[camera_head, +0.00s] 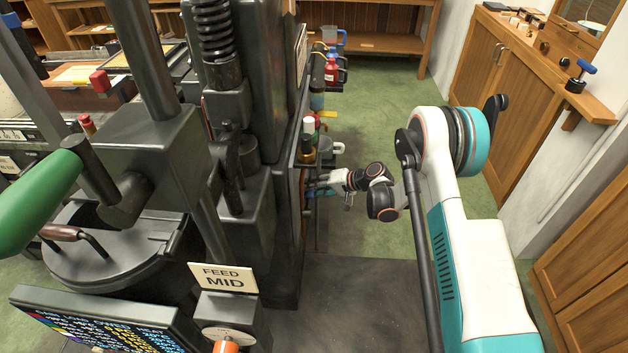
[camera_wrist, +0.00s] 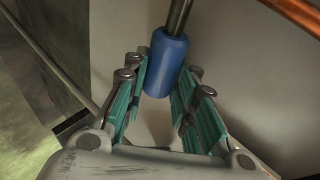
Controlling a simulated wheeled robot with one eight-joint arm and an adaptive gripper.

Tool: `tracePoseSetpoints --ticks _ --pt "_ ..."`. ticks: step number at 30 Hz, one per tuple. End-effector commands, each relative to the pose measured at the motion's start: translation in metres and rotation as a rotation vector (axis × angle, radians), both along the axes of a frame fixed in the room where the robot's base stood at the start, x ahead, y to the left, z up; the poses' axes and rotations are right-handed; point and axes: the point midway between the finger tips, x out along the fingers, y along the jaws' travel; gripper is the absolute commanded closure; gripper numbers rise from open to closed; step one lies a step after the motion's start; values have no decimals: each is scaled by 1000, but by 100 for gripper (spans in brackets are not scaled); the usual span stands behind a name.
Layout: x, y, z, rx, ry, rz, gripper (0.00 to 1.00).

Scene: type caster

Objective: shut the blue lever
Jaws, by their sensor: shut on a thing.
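The blue lever (camera_wrist: 166,66) shows in the wrist view as a blue cylindrical grip on a metal rod that runs up out of the picture. My gripper (camera_wrist: 163,80) has its teal-padded fingers on both sides of the grip and is shut on it. In the head view my gripper (camera_head: 318,185) is at the right side of the big black machine, with my arm reaching in from the right. I cannot clearly make out the blue lever there, at the machine's side by my fingers.
The black machine (camera_head: 262,220) fills the left of the head view, with a green handle (camera_head: 35,205) and a "FEED MID" sign (camera_head: 223,278). A small blue-handled tool (camera_head: 582,72) is on a wall shelf at right. Green floor (camera_head: 390,95) is clear behind my arm.

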Motion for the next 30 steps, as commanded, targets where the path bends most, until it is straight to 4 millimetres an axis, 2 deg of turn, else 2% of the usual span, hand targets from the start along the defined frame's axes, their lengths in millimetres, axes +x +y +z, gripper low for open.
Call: tracePoseSetpoints --ticks 9,24,25,26,30 --pt "0 -1 -12 2 113 -2 100" --pt "0 -1 -15 2 133 -3 100" --pt "0 -1 -15 2 133 -3 70" --pt "0 -1 -15 2 133 -3 66" --pt "0 -1 -14 3 132 -2 66"
